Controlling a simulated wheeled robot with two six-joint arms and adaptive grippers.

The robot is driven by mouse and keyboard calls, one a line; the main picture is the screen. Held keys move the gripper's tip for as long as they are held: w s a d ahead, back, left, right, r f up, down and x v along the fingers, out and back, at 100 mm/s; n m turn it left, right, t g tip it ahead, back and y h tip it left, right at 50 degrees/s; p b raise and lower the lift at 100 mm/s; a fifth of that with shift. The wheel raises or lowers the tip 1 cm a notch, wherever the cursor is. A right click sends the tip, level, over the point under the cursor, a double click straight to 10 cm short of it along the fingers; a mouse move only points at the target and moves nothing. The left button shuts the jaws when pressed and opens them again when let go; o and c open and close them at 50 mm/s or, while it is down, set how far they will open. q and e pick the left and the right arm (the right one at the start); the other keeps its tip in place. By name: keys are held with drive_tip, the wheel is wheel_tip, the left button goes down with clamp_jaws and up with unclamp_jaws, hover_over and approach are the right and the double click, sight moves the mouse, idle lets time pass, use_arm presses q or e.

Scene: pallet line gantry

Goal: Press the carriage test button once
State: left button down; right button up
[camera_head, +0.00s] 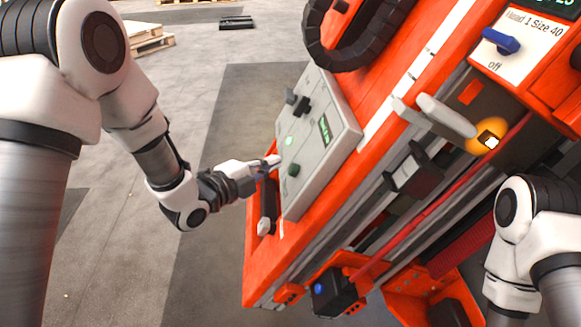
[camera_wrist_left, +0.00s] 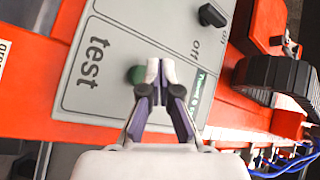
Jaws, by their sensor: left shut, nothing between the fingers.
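The grey control panel (camera_head: 315,155) is mounted tilted on the orange machine. A dark green button (camera_head: 293,169) sits on its lower part. In the left wrist view the green button (camera_wrist_left: 136,75) lies beside the large word "test" on the panel (camera_wrist_left: 110,30), partly hidden by my fingertips. My left gripper (camera_head: 276,160) is shut and empty, its tips at the panel's left edge in the head view. In the left wrist view my left gripper (camera_wrist_left: 161,70) points at the panel just right of the button. I cannot tell whether the tips touch it. My right gripper is not visible.
The panel also has a black switch (camera_wrist_left: 211,14) with on and off marks and a small green display (camera_head: 325,130). A blue knob (camera_head: 501,41) is at upper right. Open floor (camera_head: 110,230) lies left.

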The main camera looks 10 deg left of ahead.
use_arm(q)
drive_tip(key=a, duration=0.1)
drive_tip(key=a+r+p, duration=0.1)
drive_tip(key=s+a+r, duration=0.1)
drive_tip(key=shift+a, duration=0.25)
drive_tip(key=shift+f, duration=0.1)
idle(0.5)
